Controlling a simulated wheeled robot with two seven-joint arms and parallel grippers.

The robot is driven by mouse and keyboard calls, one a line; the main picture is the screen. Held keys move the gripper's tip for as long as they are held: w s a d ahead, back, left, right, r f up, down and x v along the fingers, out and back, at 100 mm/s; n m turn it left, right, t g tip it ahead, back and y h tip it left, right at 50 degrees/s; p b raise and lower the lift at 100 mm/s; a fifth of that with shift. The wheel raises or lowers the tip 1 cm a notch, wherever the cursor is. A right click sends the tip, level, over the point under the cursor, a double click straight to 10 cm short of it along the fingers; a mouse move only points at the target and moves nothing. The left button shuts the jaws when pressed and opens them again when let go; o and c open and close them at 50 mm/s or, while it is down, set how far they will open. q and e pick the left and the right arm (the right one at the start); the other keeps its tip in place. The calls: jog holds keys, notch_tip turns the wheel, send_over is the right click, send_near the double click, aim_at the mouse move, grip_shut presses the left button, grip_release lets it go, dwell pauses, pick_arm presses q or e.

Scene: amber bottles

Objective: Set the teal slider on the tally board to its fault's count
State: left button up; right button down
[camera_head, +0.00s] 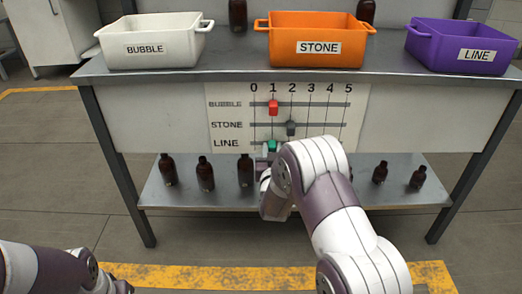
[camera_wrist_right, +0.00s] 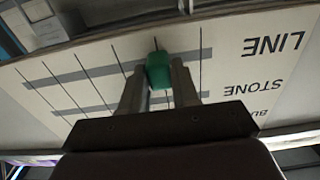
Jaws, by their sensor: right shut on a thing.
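The tally board (camera_head: 222,113) hangs on the bench front, with rows BUBBLE, STONE and LINE and columns 0 to 5. The teal slider (camera_head: 272,146) is on the LINE row, at about the 1 mark. My right gripper (camera_head: 266,162) is shut on it; in the right wrist view the two fingers (camera_wrist_right: 159,88) stand either side of the teal slider (camera_wrist_right: 158,70). The red slider (camera_head: 273,107) is at 1 on BUBBLE. The dark grey slider (camera_head: 291,128) is at 2 on STONE. My right arm hides the right part of the LINE row in the head view. My left gripper is not seen.
On the bench stand a white BUBBLE bin (camera_head: 152,49), an orange STONE bin (camera_head: 317,47) and a purple LINE bin (camera_head: 462,46). Amber bottles (camera_head: 238,14) show behind them. Several more bottles (camera_head: 205,174) stand on the lower shelf (camera_head: 185,198).

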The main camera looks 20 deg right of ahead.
jog(key=c, duration=0.9)
grip_release()
jog(key=shift+s+a, duration=0.1)
jog(key=shift+s, duration=0.15)
jog(key=p+v, duration=0.4)
jog(key=v, duration=0.8)
jog(key=shift+s+p, duration=0.15)
jog(key=shift+p, duration=0.2)
